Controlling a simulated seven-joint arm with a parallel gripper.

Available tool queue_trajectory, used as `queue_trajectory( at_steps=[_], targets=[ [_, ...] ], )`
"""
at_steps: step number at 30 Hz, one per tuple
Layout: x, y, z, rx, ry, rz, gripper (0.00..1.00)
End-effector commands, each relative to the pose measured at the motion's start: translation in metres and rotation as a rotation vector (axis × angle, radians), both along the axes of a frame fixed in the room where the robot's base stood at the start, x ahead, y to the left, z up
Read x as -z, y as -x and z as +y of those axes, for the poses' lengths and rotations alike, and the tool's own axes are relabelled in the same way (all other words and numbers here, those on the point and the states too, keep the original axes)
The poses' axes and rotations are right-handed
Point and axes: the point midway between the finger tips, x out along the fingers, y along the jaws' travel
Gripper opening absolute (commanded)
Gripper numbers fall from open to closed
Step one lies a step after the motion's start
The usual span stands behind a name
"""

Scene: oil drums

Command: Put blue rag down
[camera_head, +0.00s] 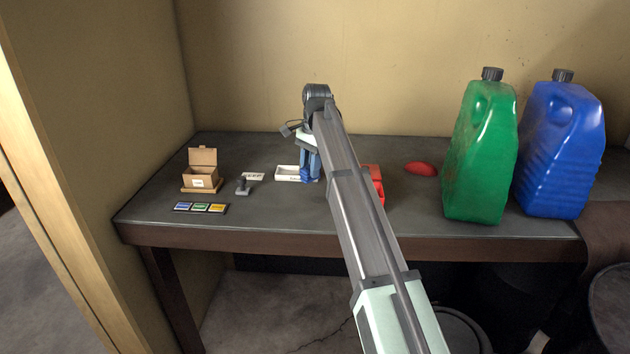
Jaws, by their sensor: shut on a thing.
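The blue rag (310,166) hangs below my gripper (308,148) over the middle of the dark table. My gripper is shut on it, pointing down. The rag's lower end is at or just above the tabletop; I cannot tell whether it touches. A shallow white tray (286,173) is just left of the rag and partly hidden behind it. My arm covers the area to the right of the rag.
On the table (345,226) are an open cardboard box (201,178), a small grey object (242,187), coloured cards (201,207), a red box (376,184) partly behind my arm, and a red dome (420,168). Tall green (478,155) and blue (557,150) jugs stand right.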

Motion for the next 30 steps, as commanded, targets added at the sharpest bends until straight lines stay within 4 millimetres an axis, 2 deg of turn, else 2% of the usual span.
queue_trajectory(
  at_steps=[4,7,11,17,20,24,30],
  targets=[
    [0.000,0.001,0.003,-0.004,0.000,0.000,0.06],
    [0.003,0.000,0.015,-0.018,0.001,0.004,0.06],
    [-0.001,-0.025,0.034,-0.030,0.003,0.010,0.06],
    [-0.010,-0.074,0.062,-0.008,0.002,0.005,0.06],
    [-0.015,-0.100,0.074,0.071,0.003,-0.001,0.06],
    [-0.022,-0.135,0.086,0.260,0.005,-0.009,0.06],
    [-0.026,-0.153,0.092,0.527,0.001,-0.015,0.06]
  ],
)
